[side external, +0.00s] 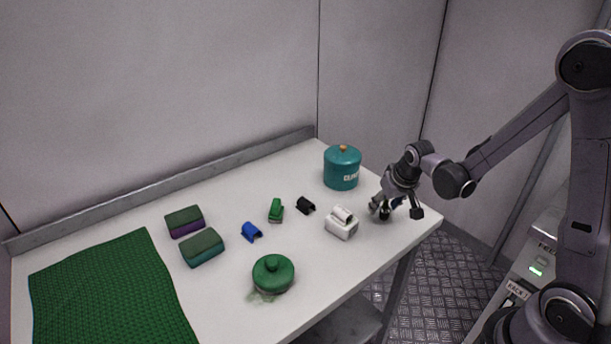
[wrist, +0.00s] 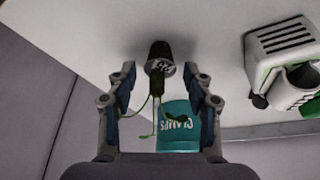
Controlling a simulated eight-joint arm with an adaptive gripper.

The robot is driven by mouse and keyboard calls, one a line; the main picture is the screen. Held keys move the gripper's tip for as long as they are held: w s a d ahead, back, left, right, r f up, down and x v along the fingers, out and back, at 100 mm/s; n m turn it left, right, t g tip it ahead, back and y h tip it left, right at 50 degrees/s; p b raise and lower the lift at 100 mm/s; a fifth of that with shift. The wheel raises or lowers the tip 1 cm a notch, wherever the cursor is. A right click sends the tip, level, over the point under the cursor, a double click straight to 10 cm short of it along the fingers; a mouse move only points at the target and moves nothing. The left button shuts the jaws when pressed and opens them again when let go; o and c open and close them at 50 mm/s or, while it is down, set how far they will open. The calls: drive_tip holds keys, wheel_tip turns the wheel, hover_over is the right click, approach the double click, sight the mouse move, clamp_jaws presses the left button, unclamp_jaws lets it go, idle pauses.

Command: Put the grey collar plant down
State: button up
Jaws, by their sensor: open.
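The grey collar plant (wrist: 160,62) is a small black pot with a grey, marked collar and thin green stems. In the wrist view it appears to stand on the white table, with its stems reaching back between my fingers. My gripper (wrist: 160,70) is open, with one finger on each side of the plant and visible gaps between them. In the side view my gripper (side external: 396,208) is low over the table's right end. The plant's dark pot (side external: 385,211) shows below it there, and its stems are mostly hidden by the fingers.
A green lidded pot (side external: 273,275), coloured clips, two sponges (side external: 202,247) and a green mat (side external: 110,295) lie farther left. The table's right edge is close.

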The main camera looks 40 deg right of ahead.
drive_tip(key=v, duration=1.2)
drive_tip(key=s+a+r+n+t+y, duration=0.1)
drive_tip(key=s+a+r+n+t, duration=0.2)
drive_tip(key=s+a, duration=0.5)
drive_tip(key=shift+s+a+r+n+y, duration=0.2)
drive_tip(key=shift+a+n+y, duration=0.2)
drive_tip(key=shift+a+n, duration=0.55)
